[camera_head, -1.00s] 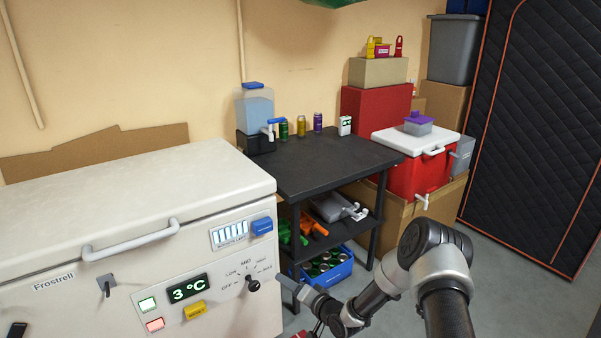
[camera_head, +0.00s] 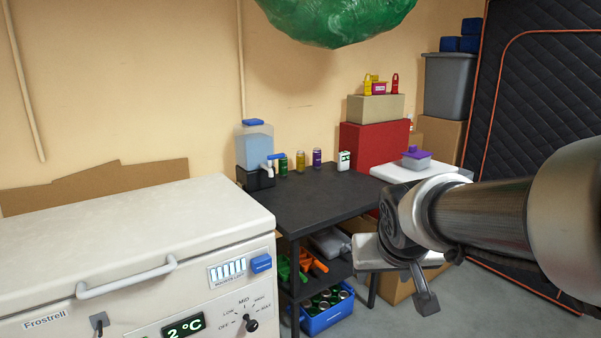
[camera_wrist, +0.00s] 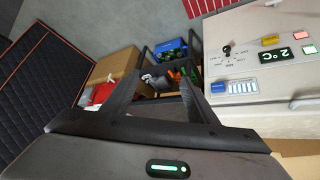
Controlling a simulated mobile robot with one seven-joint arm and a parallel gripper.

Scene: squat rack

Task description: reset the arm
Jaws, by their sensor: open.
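My gripper (camera_wrist: 164,74) shows in the wrist view with its two dark fingers spread apart and nothing between them. It points toward the low shelves of the black table and the freezer front, without visible contact. In the head view my arm reaches in from the right edge, in front of the cooler and the table's right side.
A white chest freezer (camera_head: 120,240) stands at left, its display reading 2 °C. A black table (camera_head: 320,194) holds a water dispenser (camera_head: 256,147) and several cans. A blue crate (camera_head: 327,316) sits below. A green bag (camera_head: 335,18) hangs above. Grey floor is clear at lower right.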

